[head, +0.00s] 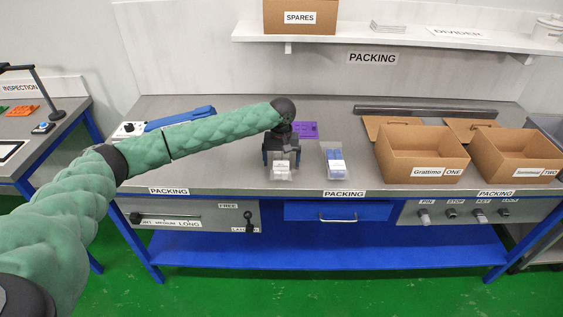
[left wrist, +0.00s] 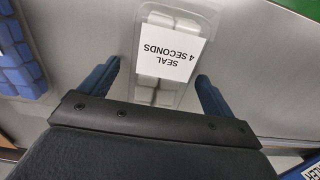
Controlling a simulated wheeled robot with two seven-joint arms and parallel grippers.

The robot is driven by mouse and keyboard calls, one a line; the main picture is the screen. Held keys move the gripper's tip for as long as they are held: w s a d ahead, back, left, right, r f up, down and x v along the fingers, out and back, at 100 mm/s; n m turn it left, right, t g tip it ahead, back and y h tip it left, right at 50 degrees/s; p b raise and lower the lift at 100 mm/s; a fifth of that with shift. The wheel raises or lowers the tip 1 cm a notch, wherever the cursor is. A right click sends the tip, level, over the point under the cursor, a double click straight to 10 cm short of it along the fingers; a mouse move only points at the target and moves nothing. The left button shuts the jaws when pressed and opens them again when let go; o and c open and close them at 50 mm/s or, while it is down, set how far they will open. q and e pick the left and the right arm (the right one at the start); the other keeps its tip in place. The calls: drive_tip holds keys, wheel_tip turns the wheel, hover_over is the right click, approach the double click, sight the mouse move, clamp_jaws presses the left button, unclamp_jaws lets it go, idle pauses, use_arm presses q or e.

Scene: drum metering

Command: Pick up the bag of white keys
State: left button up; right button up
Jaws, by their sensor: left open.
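The bag of white keys (head: 281,171) lies near the front edge of the packing table (head: 230,178). It is a clear bag with white blocks and a white label. In the left wrist view the bag (left wrist: 165,93) lies between the two blue fingers, and its label reads "SEAL 4 SECONDS". My left gripper (head: 281,158) is open above it, one finger on each side, with gaps between fingers and bag. It also shows in the left wrist view (left wrist: 157,80). Part of the bag is hidden behind the gripper body. My right gripper is not in view.
A bag of blue keys (head: 333,158) lies just right of my gripper, and it shows in the left wrist view (left wrist: 18,65). A purple piece (head: 306,130) lies behind. Two open cardboard boxes, one (head: 421,160) and another (head: 515,158), stand at the right. A shelf (head: 390,38) hangs above.

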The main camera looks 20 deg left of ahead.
use_arm(q)
drive_tip(key=shift+f, duration=0.3)
drive_tip(key=c, duration=1.2)
drive_tip(key=shift+r, duration=0.1)
